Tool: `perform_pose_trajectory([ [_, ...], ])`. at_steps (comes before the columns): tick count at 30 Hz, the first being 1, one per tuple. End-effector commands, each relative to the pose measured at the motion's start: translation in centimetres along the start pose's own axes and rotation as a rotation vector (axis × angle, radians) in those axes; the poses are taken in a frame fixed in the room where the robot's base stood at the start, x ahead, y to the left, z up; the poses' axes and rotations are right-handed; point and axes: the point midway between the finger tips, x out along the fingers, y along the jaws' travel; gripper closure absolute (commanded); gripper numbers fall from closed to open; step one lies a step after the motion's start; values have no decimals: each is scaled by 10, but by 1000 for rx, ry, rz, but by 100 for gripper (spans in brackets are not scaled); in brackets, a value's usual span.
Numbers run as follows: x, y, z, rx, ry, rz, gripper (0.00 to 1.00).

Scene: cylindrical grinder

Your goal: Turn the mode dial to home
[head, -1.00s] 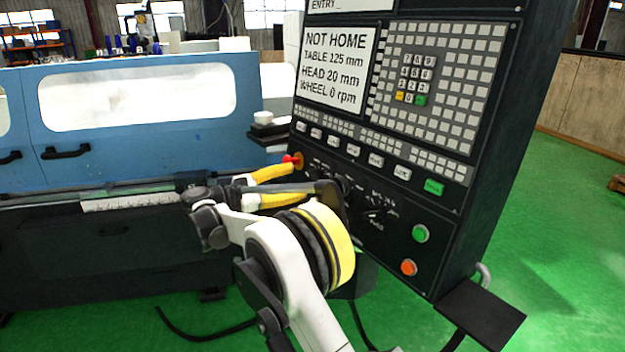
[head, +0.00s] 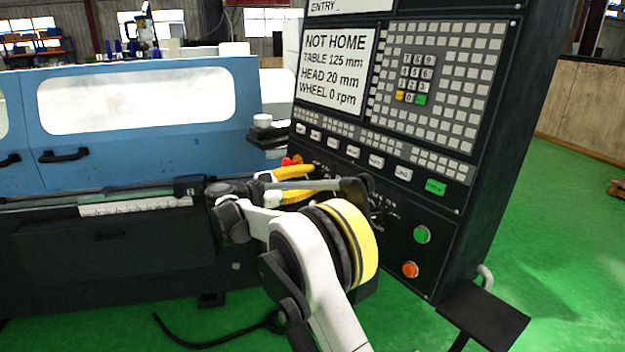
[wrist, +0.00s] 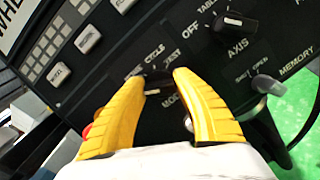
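The mode dial (wrist: 158,83), a dark knob with a pale mark, sits on the control panel between my gripper's fingertips in the wrist view. The word MODE is partly visible below it. My gripper (wrist: 160,78) has two yellow fingers, spread apart with one on each side of the dial. Whether the fingertips touch it is not clear. In the head view my gripper (head: 325,182) is against the lower panel, and my wrist and arm hide the dial. Most mode labels are covered or too blurred to read; CYCLE and TEST show. The screen (head: 334,68) reads NOT HOME.
The axis dial (wrist: 236,22) is up and right of the mode dial, beside an OFF label. A red button (head: 291,161) is close to my fingers. Green (head: 421,234) and orange (head: 410,269) buttons are lower right. A row of white keys (head: 353,152) runs above.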

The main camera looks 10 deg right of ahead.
Motion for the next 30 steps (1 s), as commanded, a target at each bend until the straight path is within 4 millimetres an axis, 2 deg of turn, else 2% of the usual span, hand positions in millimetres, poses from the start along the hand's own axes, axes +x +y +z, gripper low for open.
perform_pose_trajectory([
  [13,1,1,1,78,-1,-17,95],
  [30,1,0,2,495,-1,-103,96],
])
